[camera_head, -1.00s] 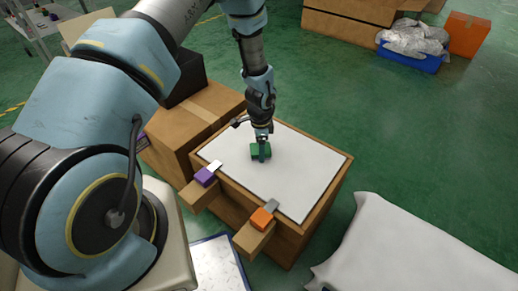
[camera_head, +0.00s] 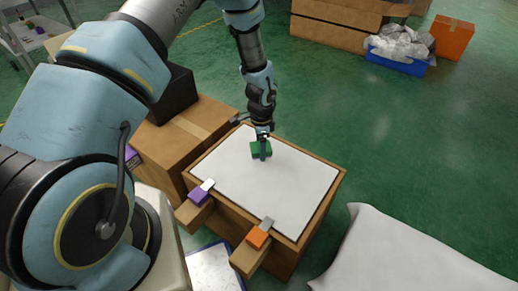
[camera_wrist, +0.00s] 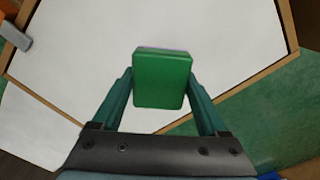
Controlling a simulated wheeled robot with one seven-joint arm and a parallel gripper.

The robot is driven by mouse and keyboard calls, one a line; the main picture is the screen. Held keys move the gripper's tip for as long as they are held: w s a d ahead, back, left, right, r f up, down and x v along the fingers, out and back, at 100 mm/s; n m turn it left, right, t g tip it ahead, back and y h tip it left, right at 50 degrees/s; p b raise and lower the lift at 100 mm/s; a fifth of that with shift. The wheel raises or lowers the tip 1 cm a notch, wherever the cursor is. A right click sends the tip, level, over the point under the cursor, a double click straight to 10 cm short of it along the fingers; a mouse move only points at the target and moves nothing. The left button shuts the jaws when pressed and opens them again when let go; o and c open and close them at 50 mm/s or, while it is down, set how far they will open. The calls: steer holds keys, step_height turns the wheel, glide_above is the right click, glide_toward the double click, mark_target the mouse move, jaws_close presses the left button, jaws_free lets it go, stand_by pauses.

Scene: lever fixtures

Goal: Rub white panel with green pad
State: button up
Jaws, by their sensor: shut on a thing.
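The white panel (camera_head: 275,190) lies flat on top of a wooden box, inside its wooden rim; it also fills much of the wrist view (camera_wrist: 235,40). My gripper (camera_head: 263,146) is shut on the green pad (camera_head: 256,151), near the panel's far corner. In the wrist view my gripper (camera_wrist: 161,80) has a finger on each side of the green pad (camera_wrist: 160,90). The pad is over the panel, at or very near its surface; I cannot tell whether its hidden underside touches.
A purple block (camera_head: 199,196) and an orange block (camera_head: 257,238) sit on wooden ledges at the box's front. A cardboard box (camera_head: 180,130) stands close on the left. A white-covered surface (camera_head: 400,255) is at lower right. Green floor is open to the right.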

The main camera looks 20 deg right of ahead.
steer(key=shift+r+p, duration=0.65)
steer(key=shift+r, duration=0.7)
steer(key=shift+a, duration=0.1)
